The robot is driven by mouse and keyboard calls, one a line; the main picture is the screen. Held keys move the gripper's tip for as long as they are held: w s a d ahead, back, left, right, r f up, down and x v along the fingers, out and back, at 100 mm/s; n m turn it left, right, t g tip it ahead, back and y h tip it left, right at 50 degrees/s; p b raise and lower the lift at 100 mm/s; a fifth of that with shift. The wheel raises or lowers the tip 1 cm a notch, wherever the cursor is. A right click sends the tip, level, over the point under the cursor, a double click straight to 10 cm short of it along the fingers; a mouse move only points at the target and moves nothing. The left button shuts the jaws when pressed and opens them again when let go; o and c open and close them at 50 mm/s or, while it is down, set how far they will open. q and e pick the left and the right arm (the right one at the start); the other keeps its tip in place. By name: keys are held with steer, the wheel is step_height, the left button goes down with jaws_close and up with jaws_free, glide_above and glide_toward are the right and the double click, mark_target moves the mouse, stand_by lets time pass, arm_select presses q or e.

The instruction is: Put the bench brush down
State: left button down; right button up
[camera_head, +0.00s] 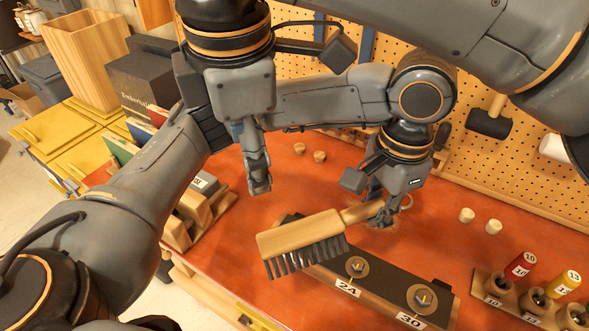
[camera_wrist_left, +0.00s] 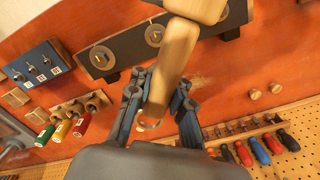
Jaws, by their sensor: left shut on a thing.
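The bench brush has a pale wooden block (camera_head: 300,234) with dark bristles hanging down and a turned wooden handle. My left gripper (camera_head: 386,213) is shut on the handle, with the brush extending to the left. In the left wrist view, the handle (camera_wrist_left: 174,62) lies between the fingers of my left gripper (camera_wrist_left: 158,108). In the head view, the brush overlaps one end of a dark bolt rack; I cannot tell whether the bristles touch anything. My right gripper (camera_head: 258,178) hangs pointing down over the red bench, apart from the brush; its finger opening is not clear.
The dark rack (camera_head: 392,283) carries large bolts marked 24 and 30. A rack of numbered coloured handles (camera_head: 512,290) stands at lower right. Wooden pegs (camera_head: 310,152) sit on the red bench top (camera_head: 460,262). A pegboard (camera_head: 520,160) with a mallet (camera_head: 490,120) rises behind.

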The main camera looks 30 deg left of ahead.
mark_target(327, 222)
arm_select(q)
steer(key=shift+d, duration=0.1)
steer(key=shift+w, duration=0.1)
arm_select(e)
steer(key=w+d+f+h, duration=0.1)
steer(key=d+f, duration=0.2)
steer(key=f, duration=0.1)
steer(key=w+d+f+t+h, duration=0.1)
steer(key=d+f, duration=0.1)
steer(key=f, duration=0.2)
steer(key=w+d+f+h, duration=0.2)
steer(key=d+f, duration=0.1)
steer(key=f, duration=0.1)
steer(key=shift+d+f+n+t, duration=0.3)
steer(key=shift+d+f+t, duration=0.05)
steer(key=shift+t, duration=0.05)
steer(key=c, duration=1.3)
arm_select(q)
steer(key=c, duration=1.1)
jaws_free()
steer(key=shift+r, duration=0.1)
